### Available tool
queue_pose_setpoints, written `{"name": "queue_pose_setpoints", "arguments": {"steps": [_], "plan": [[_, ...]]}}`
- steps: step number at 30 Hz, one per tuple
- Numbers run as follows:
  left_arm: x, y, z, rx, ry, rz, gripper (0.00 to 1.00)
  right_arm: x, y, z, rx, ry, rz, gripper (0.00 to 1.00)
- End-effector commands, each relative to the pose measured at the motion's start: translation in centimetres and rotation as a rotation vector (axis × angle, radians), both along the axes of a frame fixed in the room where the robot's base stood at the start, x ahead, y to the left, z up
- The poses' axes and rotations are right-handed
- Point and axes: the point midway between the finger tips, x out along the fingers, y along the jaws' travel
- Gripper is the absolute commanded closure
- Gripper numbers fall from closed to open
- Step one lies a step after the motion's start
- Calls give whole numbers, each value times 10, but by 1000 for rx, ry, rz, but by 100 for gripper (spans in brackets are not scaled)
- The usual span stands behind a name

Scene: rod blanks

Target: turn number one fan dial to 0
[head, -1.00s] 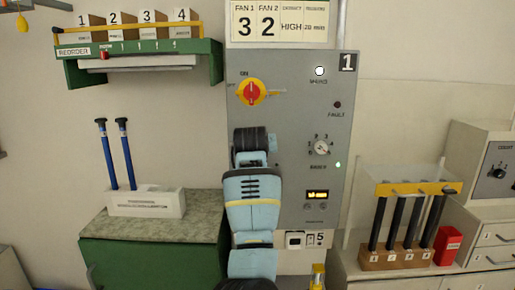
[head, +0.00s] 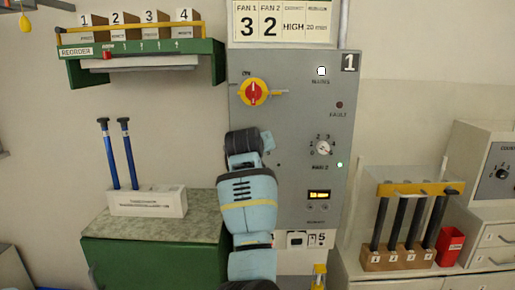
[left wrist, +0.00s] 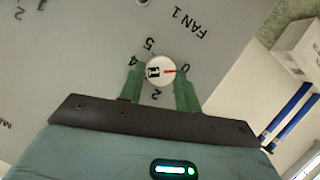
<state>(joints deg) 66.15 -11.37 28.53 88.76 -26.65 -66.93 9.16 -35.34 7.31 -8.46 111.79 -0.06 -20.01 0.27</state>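The number one panel (head: 300,105) is a grey upright plate. In the head view my left arm covers the FAN 1 dial, and the fingers are hidden. My right gripper is not in view.
The FAN 2 dial (head: 323,148) and a red-yellow switch (head: 254,93) are on the same panel. A card (head: 281,21) above reads FAN 1 3, FAN 2 2. A green cabinet (head: 150,250) stands left, and a rack of black rods (head: 411,189) right.

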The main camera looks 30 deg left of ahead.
Motion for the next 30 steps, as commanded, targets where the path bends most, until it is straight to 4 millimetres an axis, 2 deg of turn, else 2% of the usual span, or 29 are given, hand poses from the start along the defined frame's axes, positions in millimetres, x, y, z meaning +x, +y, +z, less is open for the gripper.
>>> {"name": "queue_pose_setpoints", "arguments": {"steps": [1,5,17,30], "plan": [[0,0,0,-2,-1,0,62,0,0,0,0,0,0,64],[0,0,0,-1,0,0,46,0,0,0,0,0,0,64],[-5,-3,2,1,0,0,46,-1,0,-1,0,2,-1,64],[-55,-24,23,0,-2,0,46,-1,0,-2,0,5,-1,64]]}}
